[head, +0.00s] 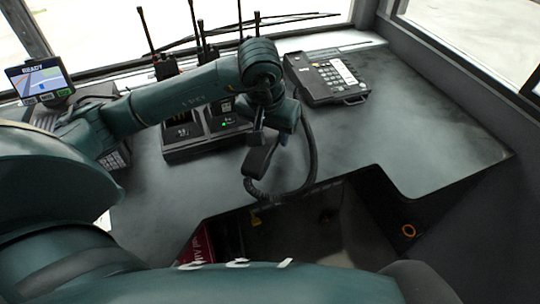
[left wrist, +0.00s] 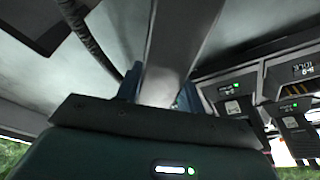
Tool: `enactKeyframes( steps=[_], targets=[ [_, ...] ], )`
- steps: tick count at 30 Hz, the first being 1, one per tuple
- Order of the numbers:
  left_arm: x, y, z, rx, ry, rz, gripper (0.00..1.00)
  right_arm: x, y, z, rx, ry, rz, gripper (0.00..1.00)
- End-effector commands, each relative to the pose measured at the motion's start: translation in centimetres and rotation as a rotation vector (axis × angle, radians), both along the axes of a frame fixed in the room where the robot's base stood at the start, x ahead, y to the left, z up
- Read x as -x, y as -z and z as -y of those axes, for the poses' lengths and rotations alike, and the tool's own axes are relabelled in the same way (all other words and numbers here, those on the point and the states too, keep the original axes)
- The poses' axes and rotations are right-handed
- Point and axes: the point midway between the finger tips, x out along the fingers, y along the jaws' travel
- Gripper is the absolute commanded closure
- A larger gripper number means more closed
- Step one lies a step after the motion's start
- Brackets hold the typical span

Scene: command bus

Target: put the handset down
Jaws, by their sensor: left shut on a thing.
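The dark handset (head: 260,160) hangs steeply tilted in my left gripper (head: 273,132), above the front part of the grey console. In the left wrist view the handset (left wrist: 180,45) shows as a grey bar between the fingers, running up and away. Its coiled cord (head: 312,150) loops down past the console's front edge and back up on the right. The desk phone (head: 327,78) with keypad stands at the back right, apart from the handset, and its left strip is bare. The gripper hides part of the handset. My right gripper is not in view.
A charger (head: 205,135) with a green light stands left of my gripper, with antenna radios (head: 165,66) behind it. A lit screen (head: 40,80) is at far left. The console top (head: 420,135) right of the cord is clear. Its front edge drops into a dark footwell (head: 300,235).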

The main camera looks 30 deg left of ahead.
Motion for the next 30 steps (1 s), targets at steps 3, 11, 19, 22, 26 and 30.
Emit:
enactKeyframes(
  steps=[3,11,19,22,26,30],
  targets=[
    [0.1,1.9,0.0,0.0,0.0,-0.001,0.89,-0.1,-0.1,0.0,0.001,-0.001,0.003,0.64],
    [0.0,4.2,0.0,-0.001,0.0,-0.001,0.89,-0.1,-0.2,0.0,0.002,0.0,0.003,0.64],
    [-0.1,6.4,0.0,0.0,0.0,0.004,0.89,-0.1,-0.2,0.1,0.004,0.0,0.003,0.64],
    [-0.1,6.4,0.0,0.0,0.0,0.004,0.89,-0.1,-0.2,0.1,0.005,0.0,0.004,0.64],
    [-0.1,6.8,0.0,0.0,0.0,0.003,0.89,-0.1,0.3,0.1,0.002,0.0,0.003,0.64],
    [0.0,6.8,0.0,0.0,0.0,0.001,0.54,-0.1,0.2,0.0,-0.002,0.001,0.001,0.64]
  ],
)
